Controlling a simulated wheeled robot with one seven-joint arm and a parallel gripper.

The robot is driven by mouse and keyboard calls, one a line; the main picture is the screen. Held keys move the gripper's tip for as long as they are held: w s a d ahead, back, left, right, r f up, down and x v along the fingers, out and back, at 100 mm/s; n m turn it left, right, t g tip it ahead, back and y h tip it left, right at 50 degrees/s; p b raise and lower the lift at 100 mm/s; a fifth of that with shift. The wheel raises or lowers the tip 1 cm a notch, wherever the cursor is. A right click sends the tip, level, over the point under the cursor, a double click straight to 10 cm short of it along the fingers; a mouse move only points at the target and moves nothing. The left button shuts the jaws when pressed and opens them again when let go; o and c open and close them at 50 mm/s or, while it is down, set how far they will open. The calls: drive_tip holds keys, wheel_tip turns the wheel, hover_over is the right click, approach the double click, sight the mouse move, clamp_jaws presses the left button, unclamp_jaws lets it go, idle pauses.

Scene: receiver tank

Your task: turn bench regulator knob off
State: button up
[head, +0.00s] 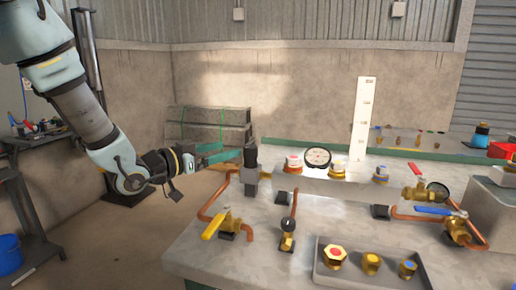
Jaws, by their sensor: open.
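The bench regulator's black knob (250,155) stands upright on top of a grey metal regulator body (250,182) at the back left of the bench. Copper pipe runs from the body. My gripper (236,155) reaches in from the left, with its teal fingers pointing right at about knob height. The fingers are open. Their tips are at or close to the knob's left side; I cannot tell whether they touch it or lie around it. No marking on the knob can be read.
The bench (205,262) holds a yellow-handled valve (215,225), a small gauge valve (288,235), a raised block with a round dial (318,157), and a grey tray (420,284) of brass fittings. Red- and blue-handled valves stand right. Open floor lies left of the bench.

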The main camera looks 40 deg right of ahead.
sight(244, 151)
drive_tip(key=s+m+g, duration=0.1)
drive_tip(key=s+a+g, duration=0.1)
drive_tip(key=s+m+g, duration=0.1)
drive_tip(key=g, duration=0.1)
drive_tip(key=shift+a+m, duration=0.25)
drive_tip(key=shift+m, duration=0.05)
drive_tip(key=d, duration=0.3)
drive_tip(key=s+d+p, duration=0.1)
drive_tip(key=d, duration=0.3)
drive_tip(key=s+d, duration=0.1)
drive_tip(key=d, duration=0.2)
drive_tip(key=shift+d+p, duration=0.25)
drive_tip(key=shift+p, duration=0.1)
clamp_jaws()
